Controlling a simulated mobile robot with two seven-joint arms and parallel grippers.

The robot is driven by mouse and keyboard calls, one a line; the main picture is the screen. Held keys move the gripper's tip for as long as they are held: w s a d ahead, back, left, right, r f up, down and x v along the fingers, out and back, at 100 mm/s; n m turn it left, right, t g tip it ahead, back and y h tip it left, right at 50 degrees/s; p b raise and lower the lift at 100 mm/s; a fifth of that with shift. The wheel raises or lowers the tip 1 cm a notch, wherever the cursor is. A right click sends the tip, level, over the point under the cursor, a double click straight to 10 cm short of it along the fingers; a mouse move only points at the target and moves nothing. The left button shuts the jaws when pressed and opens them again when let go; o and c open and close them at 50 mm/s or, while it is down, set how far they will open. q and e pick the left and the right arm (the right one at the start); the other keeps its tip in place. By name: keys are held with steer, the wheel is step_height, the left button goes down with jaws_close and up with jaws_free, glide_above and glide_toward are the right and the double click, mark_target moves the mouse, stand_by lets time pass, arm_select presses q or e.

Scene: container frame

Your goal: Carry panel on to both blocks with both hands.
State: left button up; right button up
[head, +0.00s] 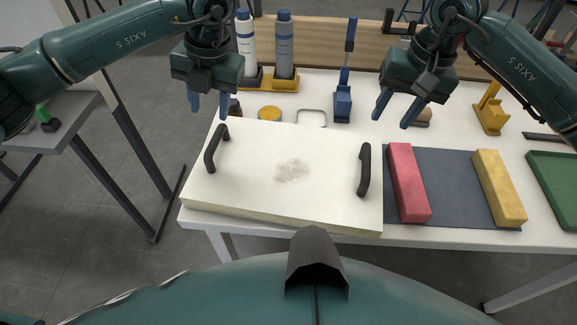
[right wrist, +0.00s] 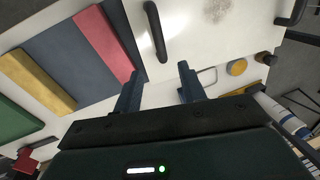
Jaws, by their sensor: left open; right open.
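The panel (head: 255,185) is a cream slab with a brown smudge, lying flat on the left of the table. It has a black left handle (head: 216,148) and a black right handle (head: 365,169). The red block (head: 409,182) and the yellow block (head: 499,187) lie on a dark mat (head: 452,180) right of the panel. My left gripper (head: 208,103) is open and empty above the panel's far left corner. My right gripper (head: 395,112) is open and empty beyond the right handle. In the right wrist view the right handle (right wrist: 155,32) and red block (right wrist: 104,43) lie ahead of its fingers.
Bottles (head: 284,45) in a yellow stand, a blue tool (head: 343,100), a yellow round tin (head: 270,113) and a square ring (head: 311,118) stand behind the panel. A yellow holder (head: 491,110) and a green tray (head: 556,180) are at right.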

mark_target(211, 144)
arm_select(q)
steer(key=f, duration=0.4)
steer(key=a+f, duration=0.1)
steer(key=f, duration=0.3)
steer(key=a+f, duration=0.1)
steer(key=f, duration=0.4)
steer(key=shift+w+a, duration=0.15)
steer(key=shift+a, duration=0.05)
arm_select(e)
steer(key=f, duration=0.4)
steer(key=a+f, duration=0.1)
steer(key=f, duration=0.3)
steer(key=a+f, duration=0.1)
steer(key=f, duration=0.4)
steer(key=shift+w+a, duration=0.15)
steer(key=shift+a, duration=0.05)
arm_select(q)
steer(key=shift+c, duration=0.4)
arm_select(e)
steer(key=shift+c, duration=0.4)
arm_select(q)
jaws_close()
arm_select(e)
jaws_close()
steer(key=shift+r, duration=0.1)
